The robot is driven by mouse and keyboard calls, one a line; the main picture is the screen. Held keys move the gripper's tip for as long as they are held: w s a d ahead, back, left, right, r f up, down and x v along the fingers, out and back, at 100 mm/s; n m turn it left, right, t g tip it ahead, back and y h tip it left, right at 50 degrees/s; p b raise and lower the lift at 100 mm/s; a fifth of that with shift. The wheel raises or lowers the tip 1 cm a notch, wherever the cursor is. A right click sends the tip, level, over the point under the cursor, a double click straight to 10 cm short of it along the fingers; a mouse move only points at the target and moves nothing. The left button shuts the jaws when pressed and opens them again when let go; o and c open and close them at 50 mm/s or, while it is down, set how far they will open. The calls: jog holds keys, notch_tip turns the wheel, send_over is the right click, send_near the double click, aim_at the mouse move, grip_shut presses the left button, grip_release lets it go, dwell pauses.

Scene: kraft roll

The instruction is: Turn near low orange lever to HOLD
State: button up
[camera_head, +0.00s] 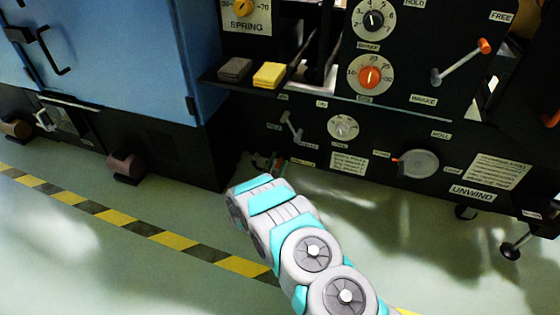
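On the low black panel, a round grey disc (418,163) has a small orange tip (396,161) pointing left. A small label above it seems to read HOLD (441,135), and UNWIND (472,193) is printed below right. A small red-orange piece (280,162) also shows low on the panel, right by my gripper; I cannot tell what it belongs to. My gripper (266,162) is a small dark shape beyond the arm's end, close to the panel's lower left. Its fingers are too small and partly hidden to tell open from shut.
Higher right, a long lever with an orange knob (463,62) is marked BRAKE. A grey lever (290,126) and a round knob (342,127) sit above my gripper. A ledge carries grey and yellow blocks (269,75). A blue cabinet (130,60) stands left. The striped floor is open.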

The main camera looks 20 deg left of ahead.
jog(key=shift+o, duration=0.2)
jog(key=shift+s+a+f, duration=0.15)
jog(key=shift+s+f, duration=0.1)
jog(key=shift+f, duration=0.2)
jog(key=shift+s, duration=0.4)
jog(key=s+p, duration=0.1)
jog(key=s, duration=0.5)
jog(key=shift+s+a+r, duration=0.15)
jog(key=shift+s+r, duration=0.2)
